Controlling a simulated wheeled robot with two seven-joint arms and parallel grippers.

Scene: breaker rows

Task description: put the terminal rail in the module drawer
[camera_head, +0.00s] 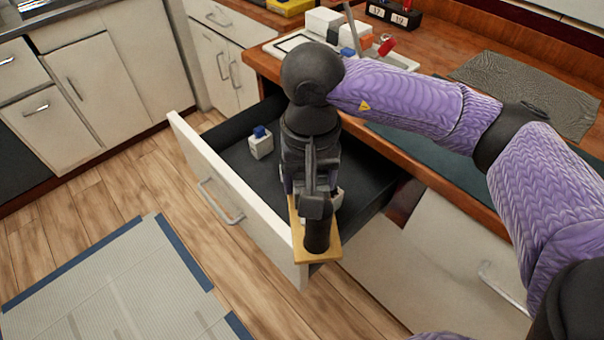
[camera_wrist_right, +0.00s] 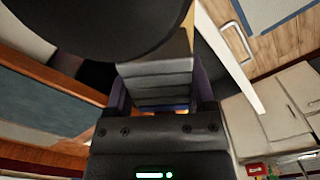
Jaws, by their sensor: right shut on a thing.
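The module drawer (camera_head: 232,192) is pulled open, with a pale front and a dark inside. My right gripper (camera_head: 312,190) reaches down over its right part. It is shut on a tan board with dark parts, which I take for the terminal rail (camera_head: 328,250). The tan board is at the right end of the drawer front; whether it touches the front I cannot tell. In the right wrist view a grey ridged block (camera_wrist_right: 155,75) shows between the gripper's sides, and a large black round shape covers the upper left. My left gripper is not in view.
A white module with a blue top (camera_head: 260,145) stands in the drawer's left part, which is otherwise clear. On the wooden counter are a white tray (camera_head: 290,42) with white, blue and red pieces, a black number display (camera_head: 393,13) and a dark mat (camera_head: 530,90).

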